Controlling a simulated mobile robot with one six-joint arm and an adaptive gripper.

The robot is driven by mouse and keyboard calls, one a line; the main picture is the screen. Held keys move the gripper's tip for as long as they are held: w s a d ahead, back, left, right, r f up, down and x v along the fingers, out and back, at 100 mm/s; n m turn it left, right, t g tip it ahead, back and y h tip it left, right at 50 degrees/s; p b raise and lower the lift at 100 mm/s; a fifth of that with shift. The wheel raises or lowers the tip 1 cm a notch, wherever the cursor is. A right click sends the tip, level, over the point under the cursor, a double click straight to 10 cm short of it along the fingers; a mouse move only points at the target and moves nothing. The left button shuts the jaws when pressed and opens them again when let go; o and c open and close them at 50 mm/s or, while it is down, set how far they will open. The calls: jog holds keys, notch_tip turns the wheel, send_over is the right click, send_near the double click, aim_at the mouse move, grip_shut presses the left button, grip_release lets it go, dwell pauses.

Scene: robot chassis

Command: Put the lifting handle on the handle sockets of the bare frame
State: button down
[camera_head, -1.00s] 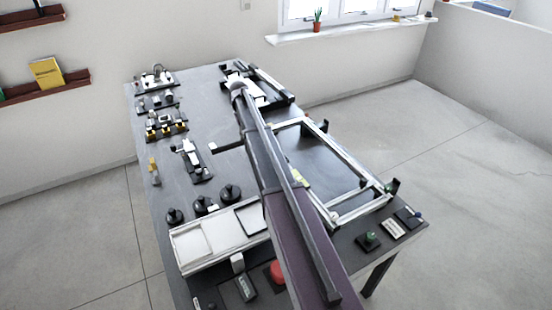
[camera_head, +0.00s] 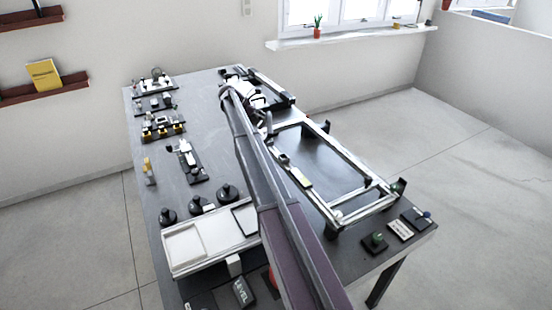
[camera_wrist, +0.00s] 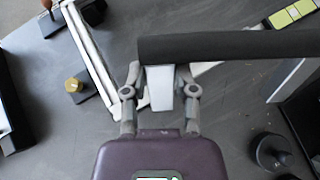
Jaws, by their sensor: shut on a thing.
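The bare frame (camera_head: 353,158) is a silver rectangle of rails on the right side of the dark table. Its rails also cross the wrist view (camera_wrist: 92,52), below my gripper. My gripper (camera_wrist: 160,78) is shut on the lifting handle, a thick dark bar (camera_wrist: 235,45) lying crosswise, with a pale block between the fingers. The handle seems held above the frame, apart from it. In the head view, my gripper (camera_head: 266,120) is small and near the frame's far left corner. I cannot make out the handle sockets.
A white tray (camera_head: 184,262) and several black knobs (camera_head: 227,193) stand left of my arm. Small fixtures line the table's left edge. Small parts (camera_head: 376,243) sit at the near right corner.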

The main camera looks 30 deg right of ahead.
jog(key=w+d+f+n+t+h+b, duration=0.1)
jog(key=w+d+n+t+h+b, duration=0.1)
jog(key=d+h+b, duration=0.2)
jog(key=w+d+f+n+t+h+b, duration=0.1)
jog(key=w+d+n+t+h+b, duration=0.2)
jog(key=d+b, duration=0.5)
jog(key=shift+d+f+h, duration=0.2)
jog(key=shift+d+h, duration=0.3)
jog(key=shift+d, duration=0.45)
jog(key=shift+a, duration=0.15)
jog(key=s+a, duration=0.2)
jog(key=a, duration=0.2)
jog(key=s+a+f+b, duration=0.1)
jog(key=s+a, duration=0.1)
jog(key=a, duration=0.2)
jog(key=s+a, duration=0.3)
jog(key=a, duration=0.1)
jog(key=shift+a+f, duration=0.2)
jog(key=shift+a, duration=0.2)
